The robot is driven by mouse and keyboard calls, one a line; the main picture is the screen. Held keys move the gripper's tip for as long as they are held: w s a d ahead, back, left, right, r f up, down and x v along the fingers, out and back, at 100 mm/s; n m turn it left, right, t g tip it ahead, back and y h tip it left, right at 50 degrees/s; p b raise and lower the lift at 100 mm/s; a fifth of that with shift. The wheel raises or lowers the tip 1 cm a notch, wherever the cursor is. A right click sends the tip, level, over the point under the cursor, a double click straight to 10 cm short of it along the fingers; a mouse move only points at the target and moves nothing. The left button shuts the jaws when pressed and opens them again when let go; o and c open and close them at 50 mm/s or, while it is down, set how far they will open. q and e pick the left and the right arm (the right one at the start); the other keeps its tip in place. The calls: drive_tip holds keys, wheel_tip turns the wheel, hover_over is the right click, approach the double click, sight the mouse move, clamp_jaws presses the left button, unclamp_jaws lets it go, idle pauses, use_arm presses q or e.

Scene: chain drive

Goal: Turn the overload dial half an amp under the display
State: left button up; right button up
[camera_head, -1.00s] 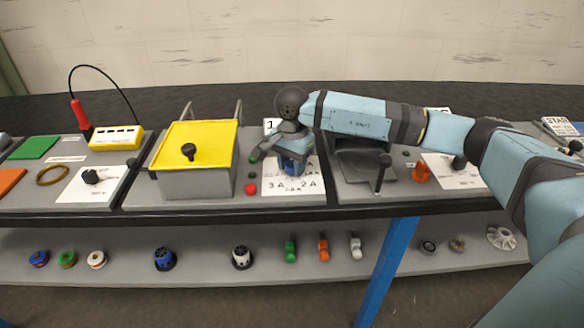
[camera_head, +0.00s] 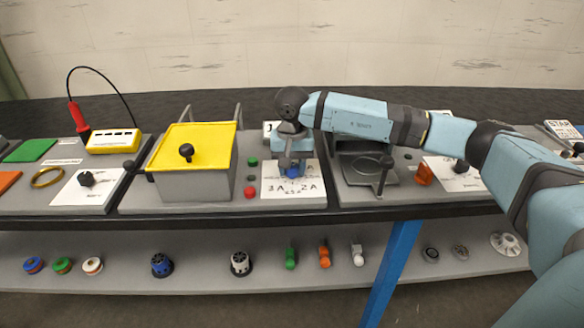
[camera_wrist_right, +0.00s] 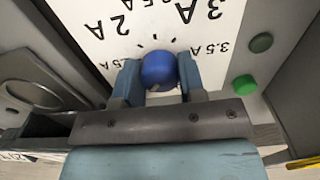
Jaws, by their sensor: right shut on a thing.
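The overload dial is a blue round knob (camera_wrist_right: 159,71) on a white plate (camera_wrist_right: 105,25) printed with amp marks such as 2A, 3A and 3.5A. My right gripper (camera_wrist_right: 160,82) is shut on the knob, one finger on each side. In the head view the same gripper (camera_head: 291,165) stands over the white plate (camera_head: 310,186), and the blue knob (camera_head: 293,172) shows small between its fingers. The knob's pointer is hidden. A display with a readable value cannot be made out. My left gripper is not in view.
Green (camera_head: 252,162) and red (camera_head: 250,192) buttons sit left of the plate. A yellow-lidded box (camera_head: 195,150) stands further left. Colored parts line the lower shelf.

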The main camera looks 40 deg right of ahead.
sight(293, 166)
drive_tip(key=shift+r, duration=0.1)
idle(0.3)
drive_tip(key=o, duration=0.9)
drive_tip(key=shift+o, duration=0.2)
use_arm(q)
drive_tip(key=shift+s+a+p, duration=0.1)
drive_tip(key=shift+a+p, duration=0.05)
drive_tip(key=shift+p, duration=0.65)
use_arm(e)
wheel_tip(293, 166, up, 14)
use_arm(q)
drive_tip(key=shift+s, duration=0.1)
use_arm(e)
drive_tip(key=shift+s+f, duration=0.1)
drive_tip(key=shift+f, duration=0.15)
